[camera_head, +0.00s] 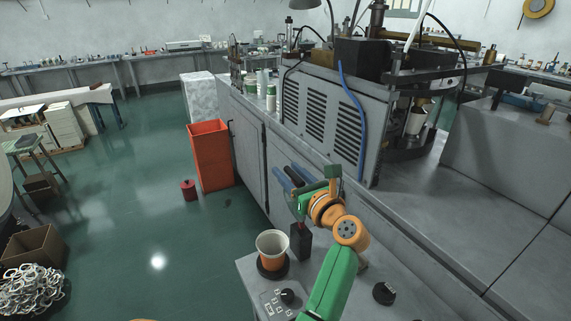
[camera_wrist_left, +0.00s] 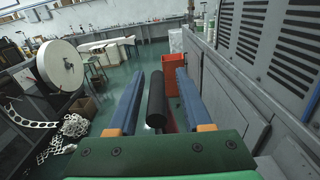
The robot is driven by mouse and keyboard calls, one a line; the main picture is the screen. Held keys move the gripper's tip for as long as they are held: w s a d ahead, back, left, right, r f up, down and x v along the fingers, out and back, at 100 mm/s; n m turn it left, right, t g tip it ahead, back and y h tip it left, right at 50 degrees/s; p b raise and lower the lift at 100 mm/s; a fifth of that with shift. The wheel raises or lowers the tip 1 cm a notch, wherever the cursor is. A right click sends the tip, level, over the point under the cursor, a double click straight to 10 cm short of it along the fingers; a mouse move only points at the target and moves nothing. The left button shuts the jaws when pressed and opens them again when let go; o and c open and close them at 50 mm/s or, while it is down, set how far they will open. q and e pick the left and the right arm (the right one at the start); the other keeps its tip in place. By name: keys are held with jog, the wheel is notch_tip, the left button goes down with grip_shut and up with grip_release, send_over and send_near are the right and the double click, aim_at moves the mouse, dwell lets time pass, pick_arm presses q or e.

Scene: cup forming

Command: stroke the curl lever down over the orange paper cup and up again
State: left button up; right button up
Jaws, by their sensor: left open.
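The orange paper cup (camera_head: 272,243) stands upright with a pale open rim, on a dark round seat on the small grey bench. My left gripper (camera_head: 290,178) is above and slightly right of the cup. It is open, its two blue fingers pointing away. In the left wrist view, the black lever grip (camera_wrist_left: 157,98) lies between the open fingers (camera_wrist_left: 155,90), with a gap on either side. Part of the dark grip shows between the fingers in the head view. My right gripper is not in view.
A dark block (camera_head: 301,242) stands right of the cup. A control panel (camera_head: 283,301) and a black knob (camera_head: 384,293) are on the bench. The grey machine cabinet (camera_head: 345,115) rises beyond. An orange bin (camera_head: 211,156) and a red can (camera_head: 188,190) stand on the floor.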

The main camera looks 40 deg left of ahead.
pick_arm(q)
jog(key=shift+s+d+r, duration=0.2)
jog(key=shift+d, duration=0.25)
jog(key=shift+s+d+r, duration=0.15)
jog(key=shift+d+r, duration=0.05)
jog(key=shift+d, duration=0.25)
jog(key=c, duration=0.6)
jog(key=shift+s, duration=0.1)
grip_shut()
